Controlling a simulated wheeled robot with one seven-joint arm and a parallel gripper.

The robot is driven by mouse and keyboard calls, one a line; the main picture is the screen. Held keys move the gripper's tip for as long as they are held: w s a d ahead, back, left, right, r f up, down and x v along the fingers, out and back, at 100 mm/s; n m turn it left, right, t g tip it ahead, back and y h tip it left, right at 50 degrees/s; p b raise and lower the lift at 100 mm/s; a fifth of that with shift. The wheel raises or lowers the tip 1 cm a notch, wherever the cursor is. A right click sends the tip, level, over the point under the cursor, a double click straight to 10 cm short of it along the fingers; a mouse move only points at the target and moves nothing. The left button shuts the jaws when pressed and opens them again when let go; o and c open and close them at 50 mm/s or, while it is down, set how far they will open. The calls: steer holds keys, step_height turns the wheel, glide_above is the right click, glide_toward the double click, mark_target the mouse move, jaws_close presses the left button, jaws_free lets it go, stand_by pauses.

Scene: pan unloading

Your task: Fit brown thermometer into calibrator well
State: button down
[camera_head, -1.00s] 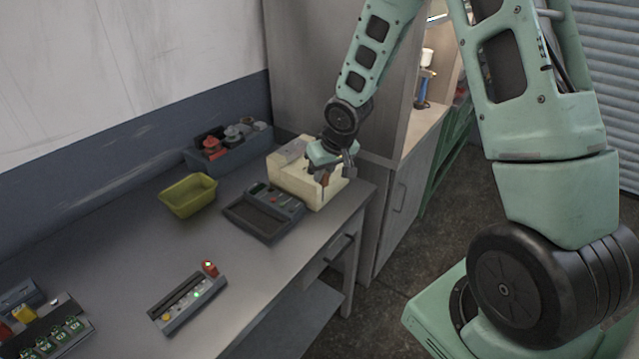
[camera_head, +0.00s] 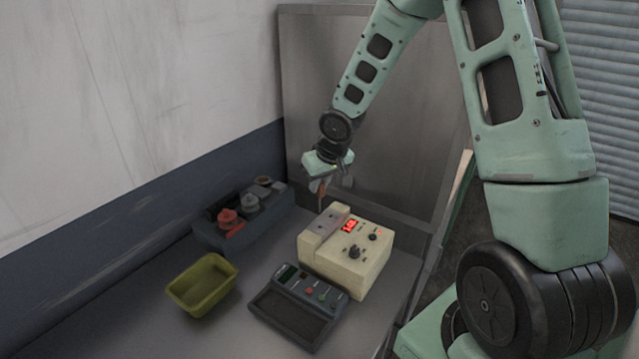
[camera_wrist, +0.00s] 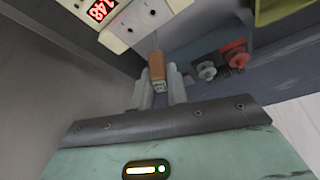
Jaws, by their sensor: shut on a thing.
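The brown thermometer (camera_wrist: 156,68) is between the two fingers of my gripper (camera_wrist: 158,88) in the wrist view, with a thin probe pointing away from the fingers. My gripper (camera_head: 328,186) is shut on its brown handle (camera_head: 319,187) in the head view, and the thin probe hangs down toward the block. The calibrator (camera_head: 352,252) is a cream box with a red lit display and dark knobs. Its grey top block with dark holes (camera_wrist: 141,20) shows in the wrist view. The probe's tip is near the back edge of that block; I cannot tell whether it is in a hole.
An olive bin (camera_head: 203,285) stands to the left. A grey holder with red and grey knobs (camera_head: 243,222) is at the wall. A grey panel (camera_head: 390,150) rises behind.

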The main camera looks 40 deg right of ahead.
mark_target(320, 196)
steer(key=shift+f+b, duration=2)
steer(key=shift+f, duration=0.1)
steer(key=shift+f+b, duration=2.8)
steer(key=shift+f, duration=0.3)
stand_by(0.9)
steer(key=c, duration=1.3)
jaws_free()
steer(key=shift+s, duration=0.1)
steer(key=p+v, duration=0.5)
steer(key=v, duration=1.2)
steer(key=shift+r+p, duration=0.25)
steer(key=shift+p, duration=0.05)
